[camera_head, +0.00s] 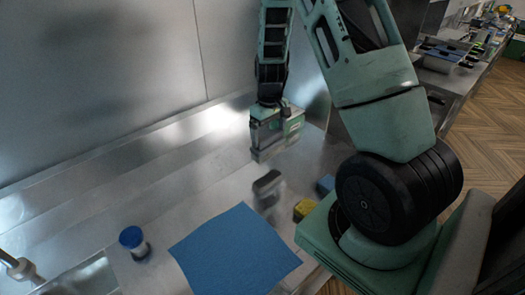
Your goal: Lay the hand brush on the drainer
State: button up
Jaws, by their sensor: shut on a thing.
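My gripper (276,157) points down over the steel worktop, right of the picture's middle. It is shut on a small dark block-like thing with a grey side, which looks like the hand brush (267,182). The thing is just below the jaws and seems to be above the steel, with a dark reflection or shadow under it. The fingertips are hard to make out. A flat blue mat or cloth (235,252) lies in front and to the left. I cannot tell whether the drainer is this mat or the bare steel surface.
A blue-capped jar (133,241) stands left of the mat. A yellow sponge-like block (304,210) and a blue block (326,185) lie right of the brush, close to my arm. A tap (18,266) and a sink edge show at lower left. A steel wall (105,65) rises behind.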

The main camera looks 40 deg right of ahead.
aim_at(268, 146)
jog(key=shift+f+p, duration=0.65)
jog(key=shift+f, duration=2.2)
